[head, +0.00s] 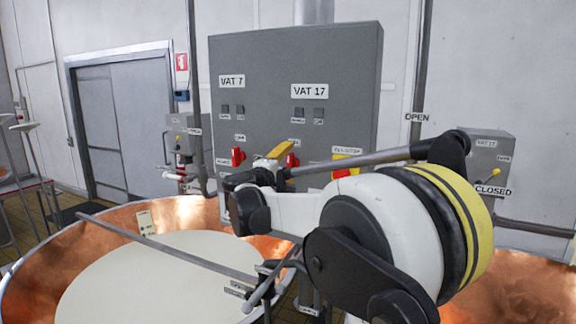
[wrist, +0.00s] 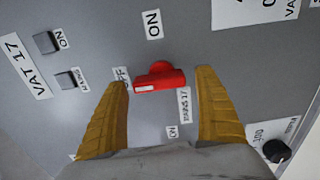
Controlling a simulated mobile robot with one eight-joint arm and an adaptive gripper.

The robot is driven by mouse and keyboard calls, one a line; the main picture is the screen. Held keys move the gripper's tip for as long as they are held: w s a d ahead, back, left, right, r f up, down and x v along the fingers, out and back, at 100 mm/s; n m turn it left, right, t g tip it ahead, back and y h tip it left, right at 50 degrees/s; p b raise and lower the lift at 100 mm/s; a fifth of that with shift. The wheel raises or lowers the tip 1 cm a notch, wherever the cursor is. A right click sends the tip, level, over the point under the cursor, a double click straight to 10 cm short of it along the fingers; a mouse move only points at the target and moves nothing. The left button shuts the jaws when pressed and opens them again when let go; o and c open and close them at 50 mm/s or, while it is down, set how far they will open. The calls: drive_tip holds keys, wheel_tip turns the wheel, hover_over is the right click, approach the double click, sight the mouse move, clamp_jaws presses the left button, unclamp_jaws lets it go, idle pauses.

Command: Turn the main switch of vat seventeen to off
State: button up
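The grey control cabinet (head: 232,60) carries a VAT 17 label (head: 312,91), also legible at the left of the wrist view (wrist: 24,66). The red main switch (wrist: 160,78) below it sits between my fingers; it partly shows in the head view (head: 292,160). Its bar lies crosswise, with a white mark at its left end.
VAT 7's red switch (head: 238,157) is to the left on the same cabinet. A red and yellow emergency stop (head: 343,170) is to the right, partly behind my arm. A copper vat of pale liquid (head: 150,280) fills the lower left. A black knob (wrist: 276,151) is lower right.

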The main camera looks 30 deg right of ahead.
drive_tip(key=v, duration=1.2)
